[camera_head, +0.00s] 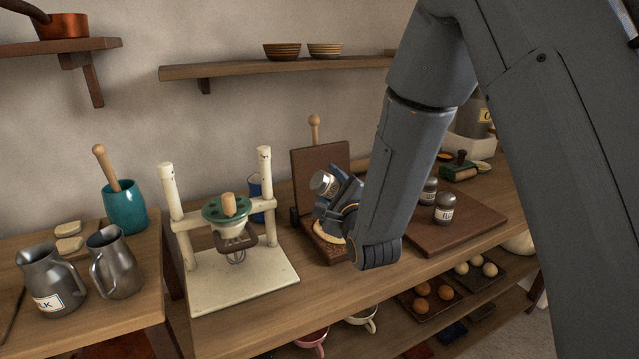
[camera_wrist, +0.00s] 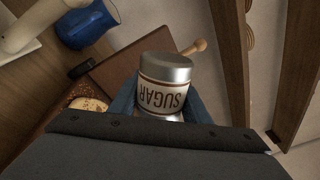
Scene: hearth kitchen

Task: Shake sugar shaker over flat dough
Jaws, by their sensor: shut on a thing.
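My gripper (camera_head: 338,197) is shut on the sugar shaker (camera_head: 324,184), holding it in the air over the dark brown hinged press. In the wrist view the shaker (camera_wrist: 164,84) shows its silver cap and a label reading SUGAR, with the lettering upside down. The flat dough (camera_head: 331,228) is pale and lies on the lower plate of the press, partly hidden by my gripper and arm. Its edge also shows in the wrist view (camera_wrist: 88,104). The raised press lid (camera_head: 318,165) stands behind it.
A cream stand (camera_head: 246,289) with a green-topped whisk device is left of the press. A dark board (camera_head: 462,226) with flour (camera_head: 445,209) and another shaker is on the right. A blue mug (camera_head: 257,190) stands behind the stand. Metal jugs (camera_head: 115,265) are at the far left.

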